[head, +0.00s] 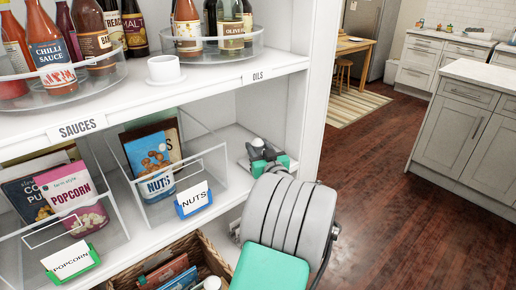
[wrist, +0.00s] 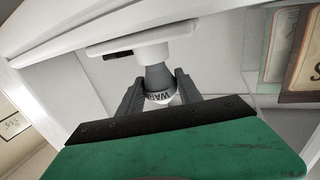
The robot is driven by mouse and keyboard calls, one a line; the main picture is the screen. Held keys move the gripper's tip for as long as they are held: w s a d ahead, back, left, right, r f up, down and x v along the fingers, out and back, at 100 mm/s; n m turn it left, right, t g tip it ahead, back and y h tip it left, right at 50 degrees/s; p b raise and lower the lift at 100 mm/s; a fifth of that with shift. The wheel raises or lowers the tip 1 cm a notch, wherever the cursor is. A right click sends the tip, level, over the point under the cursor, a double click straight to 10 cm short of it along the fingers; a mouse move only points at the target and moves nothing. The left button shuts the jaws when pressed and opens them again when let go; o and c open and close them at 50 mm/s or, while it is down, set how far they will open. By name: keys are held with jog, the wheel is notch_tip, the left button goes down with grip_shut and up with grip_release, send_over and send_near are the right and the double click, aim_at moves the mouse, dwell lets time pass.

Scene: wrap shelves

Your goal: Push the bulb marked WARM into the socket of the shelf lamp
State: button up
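The bulb marked WARM (wrist: 158,82) has a grey tapering body and a pale band with dark lettering. My gripper (wrist: 158,86) has one finger on each side of it and appears shut on it. The white shelf lamp (wrist: 145,42) is fixed under the shelf, right by the bulb's far end in the wrist view. I cannot tell whether the bulb's end is inside the socket or just in front of it. In the head view my gripper (head: 264,155) reaches into the lower bay at the right; the shelf above hides the lamp there.
A clear bin with nuts bags (head: 158,158) and a NUTS tag (head: 193,198) stands left of my gripper. A popcorn bag (head: 75,198) is further left. A wicker basket (head: 208,252) lies below. Sauce bottles (head: 50,55) and a white cup (head: 164,70) stand on the shelf above.

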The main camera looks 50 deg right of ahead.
jog(key=o, duration=0.5)
jog(key=v, duration=0.8)
jog(key=shift+b, duration=0.4)
